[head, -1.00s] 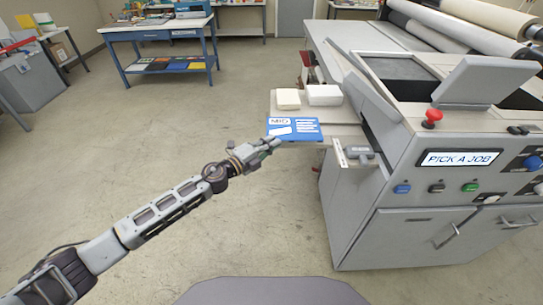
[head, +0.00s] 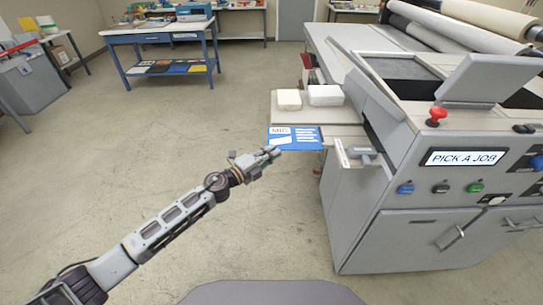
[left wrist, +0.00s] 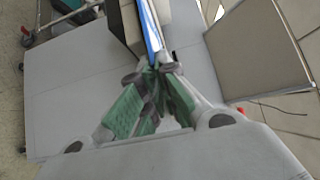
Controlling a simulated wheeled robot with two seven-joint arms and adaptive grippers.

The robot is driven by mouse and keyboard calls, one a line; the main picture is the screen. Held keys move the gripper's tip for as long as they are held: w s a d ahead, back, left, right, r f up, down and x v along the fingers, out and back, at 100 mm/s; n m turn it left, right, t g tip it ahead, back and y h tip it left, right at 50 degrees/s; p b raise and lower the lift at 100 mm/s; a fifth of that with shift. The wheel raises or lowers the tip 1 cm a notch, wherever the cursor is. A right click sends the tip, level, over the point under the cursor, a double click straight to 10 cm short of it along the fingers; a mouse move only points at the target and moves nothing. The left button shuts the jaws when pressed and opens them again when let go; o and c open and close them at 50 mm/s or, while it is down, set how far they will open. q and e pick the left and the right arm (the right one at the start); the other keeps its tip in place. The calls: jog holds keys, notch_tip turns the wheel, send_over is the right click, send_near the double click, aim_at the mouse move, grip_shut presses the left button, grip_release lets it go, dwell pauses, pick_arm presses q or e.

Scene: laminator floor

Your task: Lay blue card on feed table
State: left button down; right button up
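The blue card (head: 308,138), with white print, is in the head view at the front left of the pale side table (head: 334,128) on the machine, which I take for the feed table. My left gripper (head: 272,153) is at the card's near left corner. In the left wrist view the green-padded fingers (left wrist: 152,78) close together at the edge of the card (left wrist: 152,32), which shows as a thin blue strip beyond the tips. I cannot tell whether the card touches the table or is just above it. My right gripper is in neither view.
A small cream block (head: 289,99) and a larger white block (head: 325,95) stand on the side table behind the card. The grey machine (head: 420,240) with buttons and a "PICK A JOB" screen (head: 464,158) is at right.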

pick_arm(q)
jog(key=shift+f, duration=0.25)
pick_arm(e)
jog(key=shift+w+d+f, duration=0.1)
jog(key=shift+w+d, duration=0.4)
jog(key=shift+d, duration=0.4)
pick_arm(q)
jog(key=c, duration=1.8)
grip_release()
jog(key=shift+o, duration=0.8)
jog(key=shift+r, duration=0.15)
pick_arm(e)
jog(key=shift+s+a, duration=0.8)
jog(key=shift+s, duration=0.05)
